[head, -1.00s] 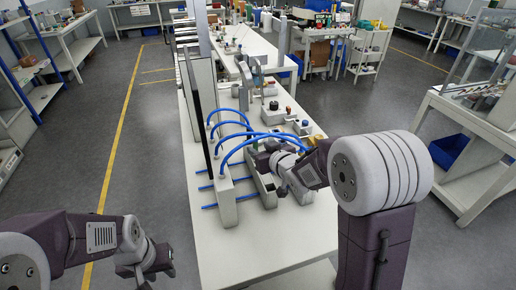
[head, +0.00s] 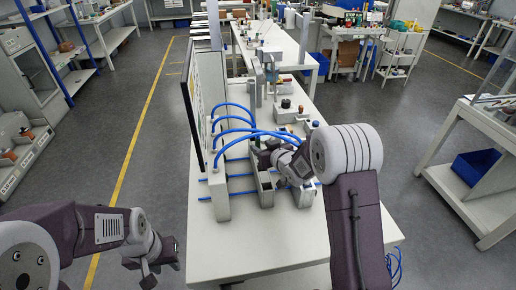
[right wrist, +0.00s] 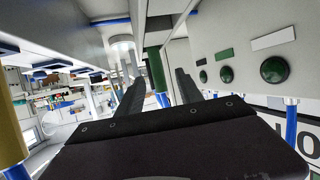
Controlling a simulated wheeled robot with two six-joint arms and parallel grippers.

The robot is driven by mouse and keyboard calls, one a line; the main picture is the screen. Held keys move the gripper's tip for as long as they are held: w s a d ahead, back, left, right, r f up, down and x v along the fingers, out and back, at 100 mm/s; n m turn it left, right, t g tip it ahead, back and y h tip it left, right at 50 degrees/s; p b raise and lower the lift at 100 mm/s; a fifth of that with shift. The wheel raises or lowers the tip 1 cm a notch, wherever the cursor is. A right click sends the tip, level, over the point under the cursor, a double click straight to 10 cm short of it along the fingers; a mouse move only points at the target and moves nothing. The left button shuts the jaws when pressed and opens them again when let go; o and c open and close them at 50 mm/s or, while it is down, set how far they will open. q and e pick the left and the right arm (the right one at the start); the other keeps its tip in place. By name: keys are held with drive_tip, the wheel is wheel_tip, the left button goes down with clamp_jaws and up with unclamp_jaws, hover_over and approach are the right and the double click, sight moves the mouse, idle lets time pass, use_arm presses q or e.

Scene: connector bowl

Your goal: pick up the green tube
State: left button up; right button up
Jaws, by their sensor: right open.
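The green tube (right wrist: 156,68) stands in the right wrist view, between the two dark fingers of my right gripper (right wrist: 160,82). The gripper is open, with a finger on each side of the tube; I cannot tell whether either touches it. In the head view my right gripper (head: 264,158) is low among the grey blocks and blue hoses, and the green tube is hidden there. My left gripper (head: 145,266) hangs away from the table at the lower left, its jaws too unclear to read.
Blue hoses (head: 236,117) arch from a grey block (head: 217,197) beside an upright panel (head: 198,100). A yellow tube (right wrist: 10,130) is at the left edge of the right wrist view. A panel with dark green buttons (right wrist: 274,69) is close on the right. The near white tabletop (head: 260,245) is clear.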

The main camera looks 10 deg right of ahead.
sight(259, 144)
drive_tip(key=x, duration=0.4)
drive_tip(key=shift+w+p, duration=0.1)
drive_tip(key=shift+p, duration=0.25)
drive_tip(key=shift+w+d+f, duration=0.1)
drive_tip(key=shift+w+f, duration=0.05)
drive_tip(key=shift+w, duration=0.1)
drive_tip(key=shift+s, duration=0.15)
drive_tip(key=c, duration=0.5)
clamp_jaws()
wheel_tip(259, 144, up, 9)
drive_tip(key=shift+r+p, duration=0.1)
drive_tip(key=shift+p, duration=0.5)
wheel_tip(259, 144, up, 9)
drive_tip(key=p, duration=0.3)
drive_tip(key=shift+p, duration=0.35)
